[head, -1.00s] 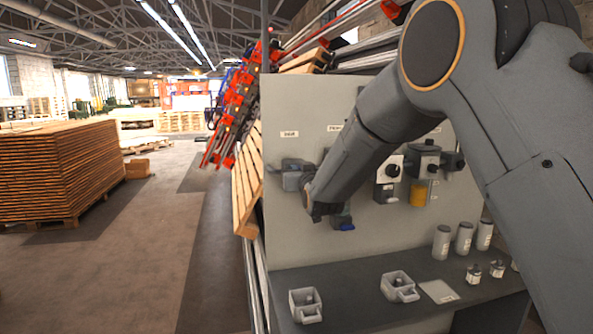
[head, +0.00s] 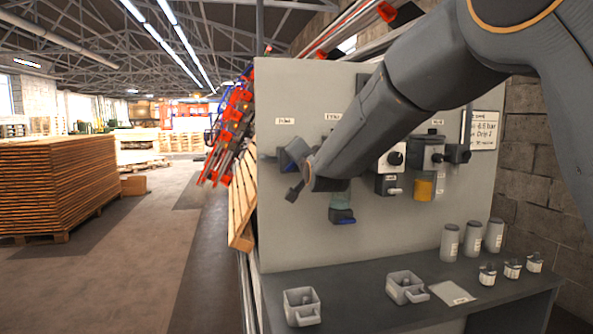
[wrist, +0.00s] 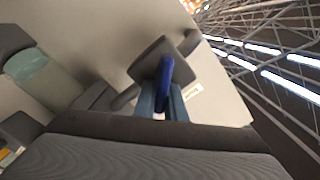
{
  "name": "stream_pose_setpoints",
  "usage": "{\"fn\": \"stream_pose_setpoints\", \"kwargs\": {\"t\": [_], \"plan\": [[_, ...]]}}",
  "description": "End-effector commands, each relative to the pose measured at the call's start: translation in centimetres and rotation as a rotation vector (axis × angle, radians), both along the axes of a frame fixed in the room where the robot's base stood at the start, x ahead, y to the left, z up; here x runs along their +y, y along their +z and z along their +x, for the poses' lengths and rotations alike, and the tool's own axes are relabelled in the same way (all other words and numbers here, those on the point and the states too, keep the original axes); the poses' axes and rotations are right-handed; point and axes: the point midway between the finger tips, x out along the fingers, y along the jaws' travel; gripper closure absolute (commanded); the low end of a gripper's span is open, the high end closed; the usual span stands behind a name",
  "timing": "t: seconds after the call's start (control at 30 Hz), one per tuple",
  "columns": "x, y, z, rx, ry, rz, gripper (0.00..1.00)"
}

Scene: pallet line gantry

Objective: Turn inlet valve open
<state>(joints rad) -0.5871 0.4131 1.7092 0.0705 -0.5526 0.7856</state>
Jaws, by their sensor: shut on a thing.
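The inlet valve (head: 290,152) is a grey body at the upper left of the light panel, under a small label. My gripper (wrist: 162,100) is shut on the valve's blue handle (wrist: 166,74), which stands between the two fingers in the wrist view. Behind the handle is the grey square valve body (wrist: 178,53). In the head view my wrist covers part of the valve, and the grip itself is hard to make out. The handle's exact angle cannot be told.
A bowl unit with a blue bottom (head: 342,216) hangs just right of my wrist. A regulator (head: 390,160) and a yellow-bowled unit (head: 425,188) are farther right. The bench (head: 370,298) below holds cups and canisters.

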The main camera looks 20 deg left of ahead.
Motion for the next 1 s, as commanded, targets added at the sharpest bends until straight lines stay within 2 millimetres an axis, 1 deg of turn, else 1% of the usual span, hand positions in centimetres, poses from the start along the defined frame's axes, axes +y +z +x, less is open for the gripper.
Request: {"fn": "stream_pose_setpoints", "kwargs": {"t": [0.03,0.4,0.6,0.8,1.0], "plan": [[-0.11,-0.48,0.21,0.020,-0.001,0.038,1.00],[-0.38,-1.07,0.35,0.200,0.000,0.333,1.00],[-0.42,-1.31,0.36,0.282,0.001,0.464,1.00],[-0.44,-1.45,0.34,0.341,0.001,0.557,1.00],[-0.45,-1.47,0.32,0.374,0.000,0.610,1.00]]}}
